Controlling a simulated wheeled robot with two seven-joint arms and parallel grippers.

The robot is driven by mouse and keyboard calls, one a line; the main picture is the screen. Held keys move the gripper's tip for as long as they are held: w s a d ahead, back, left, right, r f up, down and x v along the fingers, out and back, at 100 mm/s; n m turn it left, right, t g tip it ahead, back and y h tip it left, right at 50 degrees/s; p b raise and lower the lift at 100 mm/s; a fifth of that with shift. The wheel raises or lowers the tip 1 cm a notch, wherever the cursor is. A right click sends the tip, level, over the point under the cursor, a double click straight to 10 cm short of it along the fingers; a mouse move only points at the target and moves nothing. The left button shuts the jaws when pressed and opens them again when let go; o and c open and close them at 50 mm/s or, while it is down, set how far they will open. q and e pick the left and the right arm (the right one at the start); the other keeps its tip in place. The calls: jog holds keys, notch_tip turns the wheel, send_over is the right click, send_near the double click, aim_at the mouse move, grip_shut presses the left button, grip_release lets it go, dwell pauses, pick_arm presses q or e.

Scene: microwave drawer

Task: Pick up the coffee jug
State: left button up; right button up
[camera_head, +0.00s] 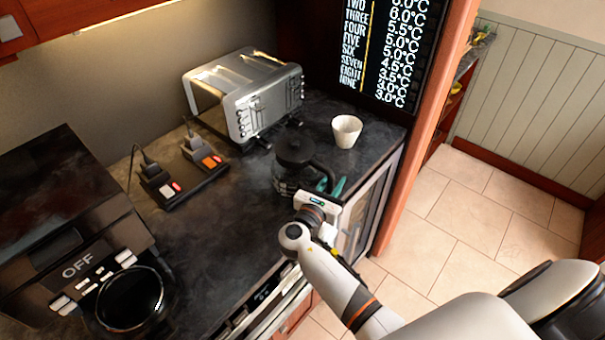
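The coffee jug (296,153), dark glass with a black lid and a black handle on its right side, stands upright on the dark countertop near the front edge. My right gripper (331,186) is at the jug's right side, with its teal fingers close to the handle. One finger shows on each side of the handle's lower part, but I cannot tell whether they touch it or how far they are closed. The gripper's white body hides part of the jug's lower right side. My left gripper is not in view.
A white cup (346,130) stands behind the jug, to the right. A silver toaster (240,95) and a power strip (185,184) are at the back. A black coffee machine (60,225) with a round dark pot (130,299) fills the left. Middle counter is clear.

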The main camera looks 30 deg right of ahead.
grip_shut()
dwell(1.1)
